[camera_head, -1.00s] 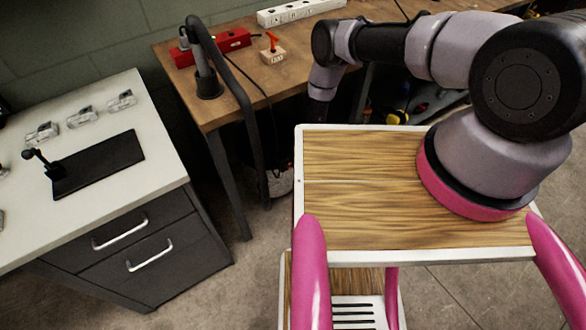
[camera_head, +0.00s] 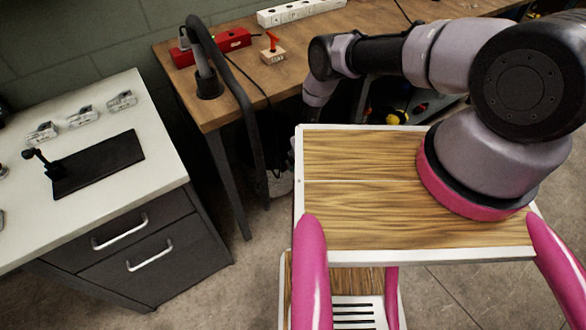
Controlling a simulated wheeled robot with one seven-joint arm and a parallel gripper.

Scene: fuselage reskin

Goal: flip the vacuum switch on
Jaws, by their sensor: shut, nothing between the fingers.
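A small wooden block with a red lever (camera_head: 272,46) stands on the brown workbench and looks like the vacuum switch. Its lever points up and leans slightly left; the label on its front is too small to read. My arm reaches left over the cart and bends down at its wrist in front of the bench. My gripper (camera_head: 292,152) shows only as a small dark part beside the cart's left edge, below and in front of the switch and apart from it. Its fingers are mostly hidden, and no held thing is seen.
A black hose (camera_head: 236,90) arches over the workbench (camera_head: 300,50) edge left of the switch. A red box (camera_head: 225,41) and a white power strip (camera_head: 300,12) lie behind. A white-topped drawer cabinet (camera_head: 100,200) stands left. A pale bin-like object (camera_head: 280,185) sits below the bench.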

